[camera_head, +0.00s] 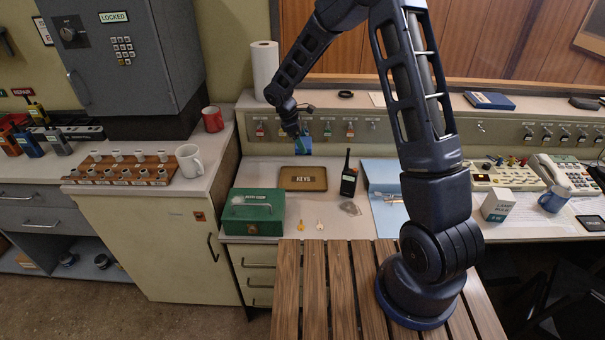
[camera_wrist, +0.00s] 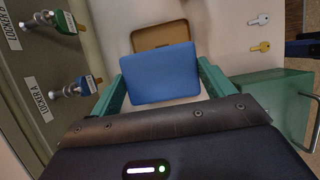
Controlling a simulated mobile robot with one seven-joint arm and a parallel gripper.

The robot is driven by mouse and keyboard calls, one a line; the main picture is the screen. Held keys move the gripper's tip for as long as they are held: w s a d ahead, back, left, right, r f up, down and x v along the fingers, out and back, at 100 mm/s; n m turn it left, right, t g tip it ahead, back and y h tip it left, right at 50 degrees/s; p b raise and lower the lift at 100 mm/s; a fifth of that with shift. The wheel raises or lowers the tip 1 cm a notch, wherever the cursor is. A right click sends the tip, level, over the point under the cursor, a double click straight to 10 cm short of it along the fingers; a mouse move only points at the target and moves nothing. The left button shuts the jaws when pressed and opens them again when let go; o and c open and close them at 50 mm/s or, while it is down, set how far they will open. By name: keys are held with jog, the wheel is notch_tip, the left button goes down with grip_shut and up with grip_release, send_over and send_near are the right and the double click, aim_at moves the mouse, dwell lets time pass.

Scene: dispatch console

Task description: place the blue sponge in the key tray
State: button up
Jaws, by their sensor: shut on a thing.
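The blue sponge (camera_wrist: 160,74) is held between the two green fingers of my gripper (camera_wrist: 162,85) in the wrist view. In the head view my gripper (camera_head: 302,146) and the sponge (camera_head: 303,146) are up in the air near the back of the console desk. The key tray (camera_head: 303,187), brown and marked KEYS, lies on the desk below the gripper. In the wrist view the tray (camera_wrist: 158,36) shows beyond the sponge, which hides part of it. I see nothing in the visible part of the tray.
A green cash box (camera_head: 253,212) stands left of the tray, and a black radio (camera_head: 349,180) stands upright to its right. Two keys (camera_head: 310,225) lie in front of the tray. Locks with hanging key tags (camera_wrist: 66,90) line the panel behind.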

notch_tip(320, 180, down, 15)
jog(key=shift+f, duration=0.2)
dwell(0.4)
jog(key=shift+f, duration=0.1)
jog(key=o, duration=0.9)
jog(key=v, duration=1.2)
jog(key=shift+r, duration=0.25)
